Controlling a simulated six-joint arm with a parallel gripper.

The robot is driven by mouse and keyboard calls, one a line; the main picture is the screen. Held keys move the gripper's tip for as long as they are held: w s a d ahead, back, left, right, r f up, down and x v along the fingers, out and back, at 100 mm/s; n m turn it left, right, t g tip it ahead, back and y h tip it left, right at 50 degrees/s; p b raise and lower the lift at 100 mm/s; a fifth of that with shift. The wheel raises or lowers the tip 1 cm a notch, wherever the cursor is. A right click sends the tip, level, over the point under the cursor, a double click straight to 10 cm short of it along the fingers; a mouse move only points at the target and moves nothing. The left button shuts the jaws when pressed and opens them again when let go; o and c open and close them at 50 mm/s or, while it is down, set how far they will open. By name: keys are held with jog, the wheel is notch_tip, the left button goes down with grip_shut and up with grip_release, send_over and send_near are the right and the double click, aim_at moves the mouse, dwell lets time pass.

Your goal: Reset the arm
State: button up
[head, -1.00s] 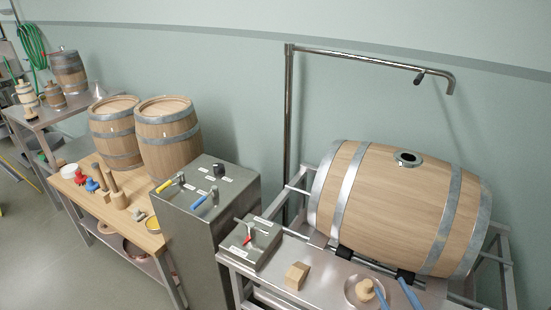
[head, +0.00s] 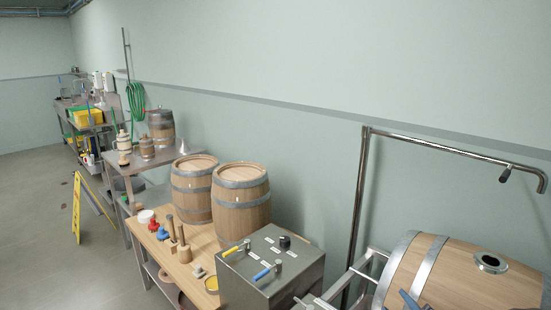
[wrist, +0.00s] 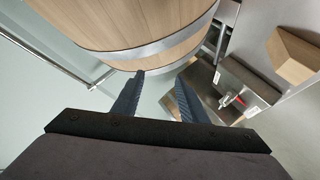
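My gripper (wrist: 160,82) shows in the wrist view with its two dark blue-grey fingers apart and nothing between them. The lying oak barrel (wrist: 130,22) fills the top of that view, beyond the fingertips; I cannot tell the exact gap. In the head view the same barrel (head: 455,275) is at the lower right, cut off by the frame edge. Dark finger-like tips, likely my gripper's, show in front of its left end at the bottom edge. The rest of my arm is out of view.
A small steel box (wrist: 250,80) with a red-handled valve and a wooden block (wrist: 293,55) lie near the gripper. A bent steel pipe (head: 362,210) rises behind the barrel. A steel cabinet (head: 265,280) and two upright barrels (head: 242,205) stand left.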

jog(key=s+a+f+m+g, duration=0.5)
jog(key=s+a+f+g, duration=0.2)
jog(key=s+f+g, duration=0.1)
jog(key=s+a+f+m+g+y, duration=0.1)
jog(key=s+a+m+g, duration=0.2)
jog(key=s, duration=1.1)
jog(key=a+g, duration=0.3)
jog(key=a, duration=0.2)
jog(key=shift+f+m, duration=0.2)
jog(key=shift+m, duration=0.2)
